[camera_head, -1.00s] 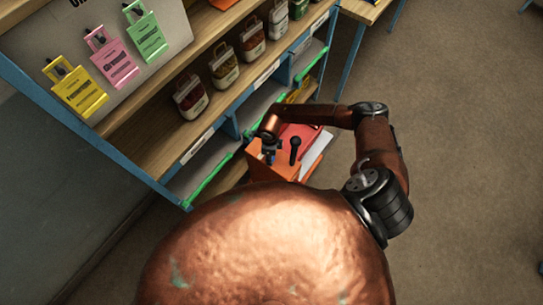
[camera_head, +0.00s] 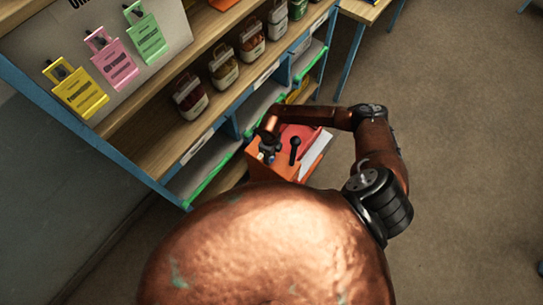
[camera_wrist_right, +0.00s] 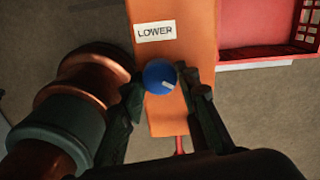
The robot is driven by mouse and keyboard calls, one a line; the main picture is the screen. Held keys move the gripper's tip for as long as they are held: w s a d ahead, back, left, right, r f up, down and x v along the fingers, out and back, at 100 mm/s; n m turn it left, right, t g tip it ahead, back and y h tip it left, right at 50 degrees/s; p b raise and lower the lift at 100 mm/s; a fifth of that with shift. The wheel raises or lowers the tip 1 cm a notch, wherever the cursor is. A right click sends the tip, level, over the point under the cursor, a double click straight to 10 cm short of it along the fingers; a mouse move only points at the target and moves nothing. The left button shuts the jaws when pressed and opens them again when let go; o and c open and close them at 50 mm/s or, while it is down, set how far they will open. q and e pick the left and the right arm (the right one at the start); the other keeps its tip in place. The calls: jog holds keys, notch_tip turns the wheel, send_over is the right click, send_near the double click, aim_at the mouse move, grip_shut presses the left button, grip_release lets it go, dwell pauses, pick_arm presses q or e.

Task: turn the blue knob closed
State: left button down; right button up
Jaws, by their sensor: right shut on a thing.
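The blue knob (camera_wrist_right: 160,77) sits on an orange panel (camera_wrist_right: 170,115) in the right wrist view, just below a label reading LOWER (camera_wrist_right: 155,31). A pale mark on the knob points to the right and slightly down. My right gripper (camera_wrist_right: 160,82) has one finger on each side of the knob and is shut on it. In the head view my right gripper (camera_head: 268,148) is small, over the orange machine (camera_head: 262,168), and hides most of the knob. My left gripper is not in view.
A black lever (camera_head: 295,150) stands beside my right gripper, near a red tray (camera_head: 302,133). Blue-framed shelves (camera_head: 215,100) with several jars run along the left. Yellow, pink and green tags hang on a board. Open floor (camera_head: 460,170) lies to the right.

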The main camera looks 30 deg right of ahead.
jog(key=m+p, duration=0.1)
jog(key=m, duration=0.4)
jog(key=shift+w+d+r+m, duration=0.1)
jog(key=shift+m, duration=0.2)
jog(key=m+p, duration=0.1)
jog(key=m, duration=0.3)
jog(key=shift+w+d+m+p, duration=0.1)
jog(key=shift+m+p, duration=0.2)
jog(key=shift+m, duration=0.4)
jog(key=o, duration=1.2)
jog(key=shift+c, duration=0.2)
